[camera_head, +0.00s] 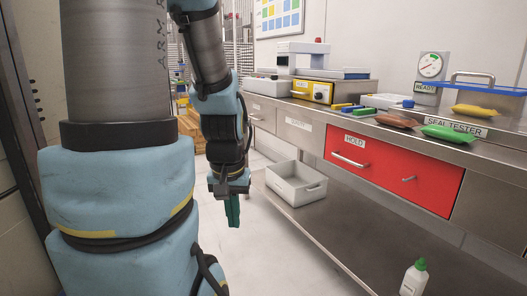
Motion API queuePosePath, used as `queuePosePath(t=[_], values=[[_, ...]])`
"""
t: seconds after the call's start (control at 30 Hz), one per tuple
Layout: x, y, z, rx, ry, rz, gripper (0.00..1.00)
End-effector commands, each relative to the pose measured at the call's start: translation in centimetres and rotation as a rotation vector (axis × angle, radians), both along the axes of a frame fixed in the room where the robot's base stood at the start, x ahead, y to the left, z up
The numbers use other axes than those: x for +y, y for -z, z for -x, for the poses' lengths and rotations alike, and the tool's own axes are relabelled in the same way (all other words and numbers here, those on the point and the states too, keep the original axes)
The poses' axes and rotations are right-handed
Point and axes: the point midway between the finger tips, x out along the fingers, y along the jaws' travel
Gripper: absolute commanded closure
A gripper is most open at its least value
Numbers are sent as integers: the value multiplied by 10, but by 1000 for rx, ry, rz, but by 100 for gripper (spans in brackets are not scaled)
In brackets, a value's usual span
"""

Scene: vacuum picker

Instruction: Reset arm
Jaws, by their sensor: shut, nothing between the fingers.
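My gripper (232,211) hangs at the end of my blue and grey arm, pointing down, left of the bench and above the pale floor. Its green fingers are together with nothing visible between them. The arm's upper part (116,60) fills the left of the view, and the forearm comes down behind it. The gripper is apart from the bench and from the white bin near it.
A steel bench (365,122) runs along the right, with a red HOLD drawer (391,168), shut. Green (450,133) and brown (396,120) pouches lie on top. A white bin (297,190) and a bottle (413,280) stand on the lower shelf. The floor below the gripper is clear.

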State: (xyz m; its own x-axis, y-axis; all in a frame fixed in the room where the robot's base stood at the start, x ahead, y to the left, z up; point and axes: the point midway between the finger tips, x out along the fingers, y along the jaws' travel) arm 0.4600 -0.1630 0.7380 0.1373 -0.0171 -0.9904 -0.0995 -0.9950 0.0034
Motion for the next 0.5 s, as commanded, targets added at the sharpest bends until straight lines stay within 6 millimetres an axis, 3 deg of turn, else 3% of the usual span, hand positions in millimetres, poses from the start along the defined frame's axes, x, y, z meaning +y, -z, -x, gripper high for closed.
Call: queuePosePath(t=[0.03,0.5], values=[[0,-32,0,0,0,0,100],[0,-169,0,0,0,0,100]])
